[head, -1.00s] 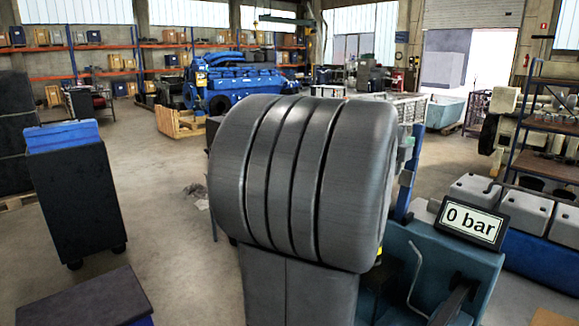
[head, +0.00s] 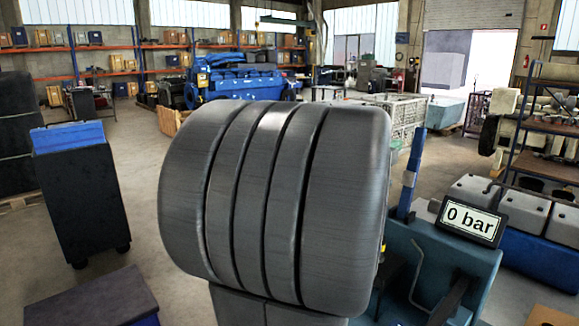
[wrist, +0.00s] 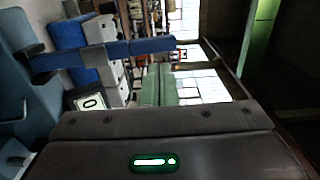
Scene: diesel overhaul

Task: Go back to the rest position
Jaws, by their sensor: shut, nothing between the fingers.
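My arm's large grey ribbed link fills the middle of the head view and hides what is behind it. My gripper is hidden in the head view. In the wrist view, the dark grey body of my gripper (wrist: 150,140), with a lit green indicator, spans the bottom. It is shut and holds nothing; its fingertips cannot be made out. The wrist view is turned on its side, with a blue post (wrist: 125,48) beyond the gripper body. No task object is held.
A teal bench (head: 455,265) with a "0 bar" display (head: 469,222) stands close at right. A dark cabinet with a blue top (head: 80,195) stands at left, a dark box (head: 85,300) at front left. A blue engine (head: 240,78) is farther back. Open floor lies between cabinet and engine.

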